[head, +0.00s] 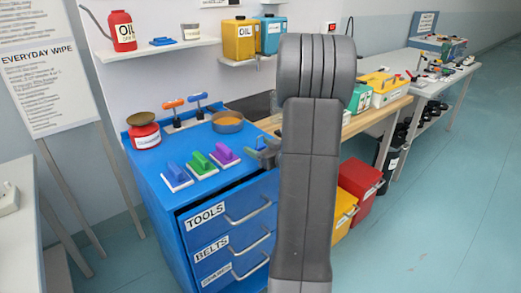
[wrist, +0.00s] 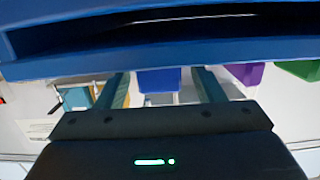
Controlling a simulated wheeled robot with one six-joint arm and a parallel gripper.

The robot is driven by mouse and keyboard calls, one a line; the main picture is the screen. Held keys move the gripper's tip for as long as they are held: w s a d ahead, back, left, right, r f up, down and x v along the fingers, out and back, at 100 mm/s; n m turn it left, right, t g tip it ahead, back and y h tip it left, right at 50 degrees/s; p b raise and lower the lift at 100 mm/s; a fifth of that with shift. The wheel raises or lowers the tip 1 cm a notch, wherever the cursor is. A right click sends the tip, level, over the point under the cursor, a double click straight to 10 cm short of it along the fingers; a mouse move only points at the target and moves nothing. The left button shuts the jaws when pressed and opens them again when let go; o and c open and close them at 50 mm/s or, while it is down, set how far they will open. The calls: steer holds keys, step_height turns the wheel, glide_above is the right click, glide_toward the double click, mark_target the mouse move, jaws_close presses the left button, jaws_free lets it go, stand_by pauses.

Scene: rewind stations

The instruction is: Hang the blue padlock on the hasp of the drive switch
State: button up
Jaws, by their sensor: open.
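A small blue block with pale grey legs, which looks like the blue padlock (wrist: 159,80), stands at the cabinet edge between my fingers in the wrist view, which is upside down. In the head view a small blue patch (head: 261,140) at my fingers seems to be the same thing. My gripper (head: 264,152) is open at the right end of the blue cabinet top; its two fingers also show in the wrist view (wrist: 162,88), one on each side of the blue block. I cannot see contact. My arm hides part of the scene. I cannot make out the drive switch or its hasp.
The blue cabinet (head: 165,200) carries blue (head: 174,174), green (head: 197,162) and purple (head: 222,153) handled blocks, a red scale-like item (head: 145,136) and a round pan (head: 228,122). Shelves with oil cans (head: 238,40) hang above. A wooden bench (head: 372,117) stands right. The right floor is clear.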

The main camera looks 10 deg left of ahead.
steer(key=c, duration=1.1)
step_height(320, 180, up, 10)
steer(key=shift+p, duration=0.85)
